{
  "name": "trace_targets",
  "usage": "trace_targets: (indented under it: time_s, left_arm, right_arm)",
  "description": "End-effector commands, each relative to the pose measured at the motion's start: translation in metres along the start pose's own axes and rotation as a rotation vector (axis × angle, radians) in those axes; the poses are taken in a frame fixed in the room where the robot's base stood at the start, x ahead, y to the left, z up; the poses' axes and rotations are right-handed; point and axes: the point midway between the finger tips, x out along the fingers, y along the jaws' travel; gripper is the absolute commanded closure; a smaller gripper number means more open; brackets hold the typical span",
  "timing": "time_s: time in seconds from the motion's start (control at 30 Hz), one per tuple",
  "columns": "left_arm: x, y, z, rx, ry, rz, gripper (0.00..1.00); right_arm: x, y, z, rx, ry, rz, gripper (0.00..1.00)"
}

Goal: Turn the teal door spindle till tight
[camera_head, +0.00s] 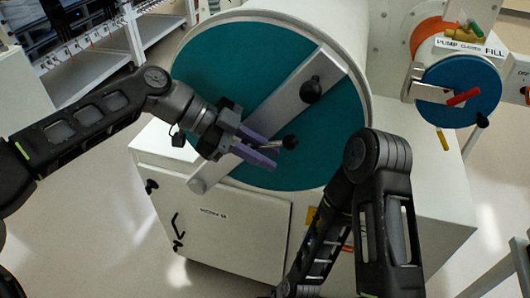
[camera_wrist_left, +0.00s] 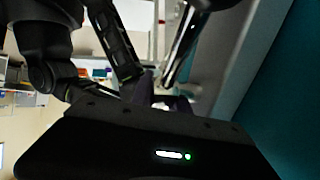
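The big round teal door (camera_head: 215,70) carries a grey diagonal clamp bar (camera_head: 290,95). A black ball knob (camera_head: 311,90) shows on the bar's upper part. A second, smaller black knob (camera_head: 290,142) on a metal rod shows at my left fingertips. The spindle's middle is hidden behind my left gripper (camera_head: 268,152). Its two purple fingers are apart, in front of the bar, with the rod's end by the gap; contact is unclear. The left wrist view shows a metal rod (camera_wrist_left: 180,45) beyond the fingers, the grey bar (camera_wrist_left: 235,60) and teal door (camera_wrist_left: 288,95). My right gripper is out of view.
A smaller blue round port (camera_head: 470,80) with a red handle (camera_head: 463,97) and a "PUMP CLOSED / FILL" label stands at the right. A white cabinet (camera_head: 220,230) is below the door. My folded right arm covers the lower right of the door.

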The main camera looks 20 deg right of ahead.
Motion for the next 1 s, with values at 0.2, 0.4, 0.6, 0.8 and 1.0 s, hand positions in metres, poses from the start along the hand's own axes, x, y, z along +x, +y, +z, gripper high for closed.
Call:
trace_targets:
  time_s: [0.2,0.4,0.6,0.8,1.0]
  left_arm:
    - [-0.023,-0.001,0.001,0.000,0.000,-0.005,0.79]
    - [-0.057,-0.001,0.001,0.000,-0.001,-0.005,0.79]
    - [-0.075,-0.001,0.000,0.001,0.000,-0.003,0.79]
    - [-0.077,0.000,0.000,0.000,0.000,-0.001,0.79]
    - [-0.077,0.000,-0.005,0.006,-0.001,0.001,0.91]
  right_arm:
    - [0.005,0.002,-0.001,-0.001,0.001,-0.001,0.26]
    - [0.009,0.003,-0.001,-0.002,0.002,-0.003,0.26]
    - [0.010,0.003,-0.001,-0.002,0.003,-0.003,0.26]
    - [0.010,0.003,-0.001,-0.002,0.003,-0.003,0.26]
    - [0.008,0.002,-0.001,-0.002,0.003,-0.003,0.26]
